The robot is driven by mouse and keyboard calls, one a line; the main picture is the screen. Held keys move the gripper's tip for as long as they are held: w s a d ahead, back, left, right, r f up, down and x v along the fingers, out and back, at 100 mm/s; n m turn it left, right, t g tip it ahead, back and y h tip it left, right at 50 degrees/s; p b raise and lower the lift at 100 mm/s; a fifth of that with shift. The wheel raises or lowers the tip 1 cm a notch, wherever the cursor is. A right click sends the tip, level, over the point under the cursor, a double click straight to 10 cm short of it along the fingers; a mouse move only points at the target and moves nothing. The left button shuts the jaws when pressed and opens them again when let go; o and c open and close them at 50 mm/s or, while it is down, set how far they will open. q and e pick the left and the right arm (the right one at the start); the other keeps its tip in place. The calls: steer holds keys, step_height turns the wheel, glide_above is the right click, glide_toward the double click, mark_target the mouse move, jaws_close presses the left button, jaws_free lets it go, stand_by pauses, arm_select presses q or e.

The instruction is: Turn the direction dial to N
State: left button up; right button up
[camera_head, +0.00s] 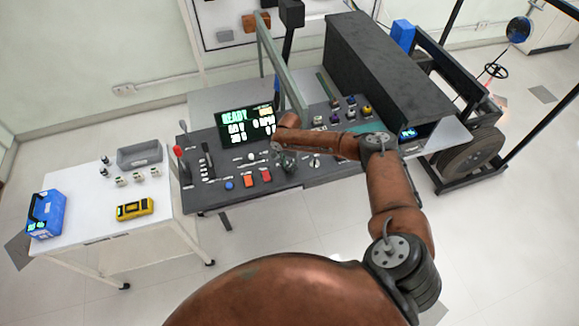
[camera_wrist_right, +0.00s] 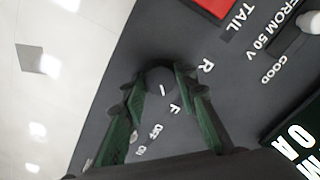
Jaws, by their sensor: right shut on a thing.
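The direction dial (camera_wrist_right: 160,77) is a dark round knob on the grey panel in the right wrist view, between the two fingertips. The letters R and F stand beside it; I cannot make out an N. A short white mark shows at the knob's lower edge, on the side nearer the F. My right gripper (camera_wrist_right: 158,84) is shut on the dial, with a green-sided finger on each side. In the head view my right gripper (camera_head: 285,161) reaches down onto the console, and the dial is too small and covered to tell. My left gripper is not in view.
The console (camera_head: 205,195) also carries a lit READY screen (camera_head: 247,124), a red-topped lever (camera_head: 178,151), an orange button (camera_head: 250,181) and a red button (camera_head: 267,176). A black box (camera_head: 385,75) stands behind right. A white cart (camera_head: 88,190) with a yellow meter (camera_head: 135,208) stands left.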

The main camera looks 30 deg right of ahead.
steer(key=shift+a+r+n+p, duration=0.15)
steer(key=shift+n+p, duration=0.85)
steer(key=shift+p, duration=1.6)
steer(key=shift+n+p, duration=0.3)
steer(key=shift+p, duration=0.05)
steer(key=shift+n, duration=0.8)
steer(key=shift+f+n+p, duration=0.2)
steer(key=shift+n+p, duration=0.25)
steer(key=shift+n, duration=1.85)
steer(key=o, duration=1.2)
steer(key=shift+c, duration=0.2)
